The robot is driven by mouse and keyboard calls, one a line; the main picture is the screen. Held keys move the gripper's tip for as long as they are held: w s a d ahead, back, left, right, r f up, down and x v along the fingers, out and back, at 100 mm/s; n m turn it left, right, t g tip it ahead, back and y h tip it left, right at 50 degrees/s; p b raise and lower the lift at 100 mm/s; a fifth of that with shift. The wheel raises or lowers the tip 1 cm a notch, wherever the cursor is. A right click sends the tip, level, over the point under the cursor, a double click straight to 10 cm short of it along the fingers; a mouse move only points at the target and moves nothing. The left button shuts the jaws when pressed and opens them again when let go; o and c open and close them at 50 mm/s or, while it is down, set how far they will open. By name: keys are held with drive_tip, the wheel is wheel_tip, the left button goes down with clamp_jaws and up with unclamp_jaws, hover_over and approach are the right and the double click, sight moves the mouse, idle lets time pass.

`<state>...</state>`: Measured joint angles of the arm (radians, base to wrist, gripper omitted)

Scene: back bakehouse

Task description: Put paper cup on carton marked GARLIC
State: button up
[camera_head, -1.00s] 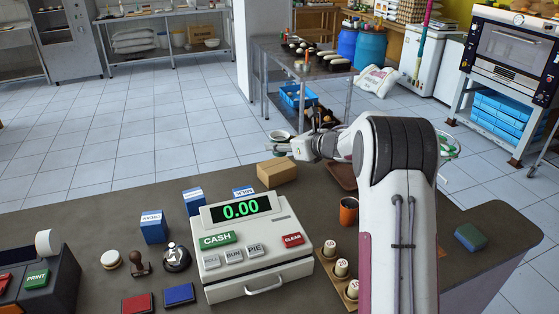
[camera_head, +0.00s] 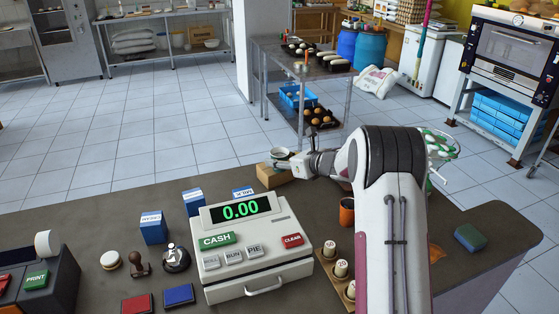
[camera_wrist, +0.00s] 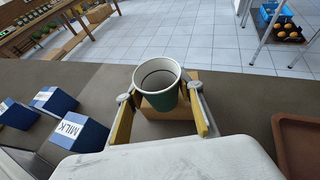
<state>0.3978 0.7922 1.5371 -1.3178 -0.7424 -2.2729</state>
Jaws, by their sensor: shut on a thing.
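A green paper cup with a pale rim (camera_wrist: 158,76) stands upright between the yellow-padded fingers of my gripper (camera_wrist: 160,103), which is shut on it. In the head view the cup (camera_head: 282,153) and my gripper (camera_head: 290,161) are just over a plain brown carton (camera_head: 272,178) behind the cash register. The carton also shows below the cup in the wrist view (camera_wrist: 185,112). I cannot tell whether the cup's base touches it. No GARLIC marking is readable on the sides I see.
Blue-and-white cartons stand left of the brown one, one marked MILK (camera_wrist: 72,132). The cash register (camera_head: 255,255) is in front. A brown tray (camera_wrist: 300,145) lies to the right, and an orange cup (camera_head: 347,212) stands near my arm. The counter's far edge is close behind.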

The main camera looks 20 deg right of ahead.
drive_tip(key=shift+f, duration=0.3)
drive_tip(key=o, duration=0.7)
drive_tip(key=shift+r, duration=0.15)
drive_tip(key=shift+v, duration=6)
drive_tip(key=shift+r, duration=0.1)
